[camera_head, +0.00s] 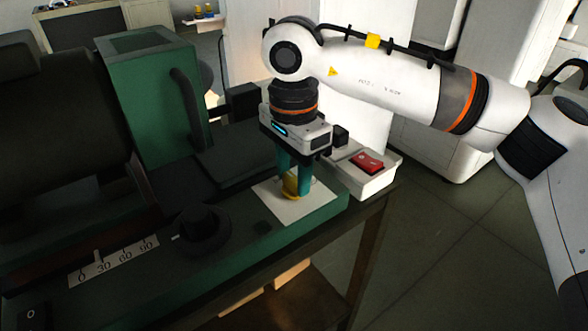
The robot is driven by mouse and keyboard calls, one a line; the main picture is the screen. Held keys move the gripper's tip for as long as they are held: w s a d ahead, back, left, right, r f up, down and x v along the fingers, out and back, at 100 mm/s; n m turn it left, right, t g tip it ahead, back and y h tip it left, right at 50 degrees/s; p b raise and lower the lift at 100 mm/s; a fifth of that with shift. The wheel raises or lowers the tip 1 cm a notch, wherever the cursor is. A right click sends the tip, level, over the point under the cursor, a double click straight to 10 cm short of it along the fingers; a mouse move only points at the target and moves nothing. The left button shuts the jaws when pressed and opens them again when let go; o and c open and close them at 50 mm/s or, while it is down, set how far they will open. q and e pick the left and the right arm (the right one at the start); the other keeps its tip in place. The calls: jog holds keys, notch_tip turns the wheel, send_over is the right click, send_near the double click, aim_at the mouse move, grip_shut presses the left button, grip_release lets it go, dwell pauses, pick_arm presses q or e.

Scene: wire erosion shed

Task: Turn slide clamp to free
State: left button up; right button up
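A small yellow knob (290,187), which looks like the slide clamp, stands on a white plate (306,209) at the right end of the green machine bed. My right gripper (294,184) points straight down over it. Its two teal fingers are on either side of the knob and look closed on it. The right finger hides part of the knob. Any marks on the plate for the clamp's setting cannot be read. My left gripper is not in view.
A black dial (203,228) and a scale strip (115,260) marked 0, 30, 60, 90 sit left on the green bed (262,232). A white box with a red switch (368,163) stands close right of the gripper. A green housing (150,95) rises behind.

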aim_at(293, 178)
jog(key=o, duration=0.4)
jog(key=shift+c, duration=0.2)
notch_tip(293, 178, up, 12)
dwell(0.5)
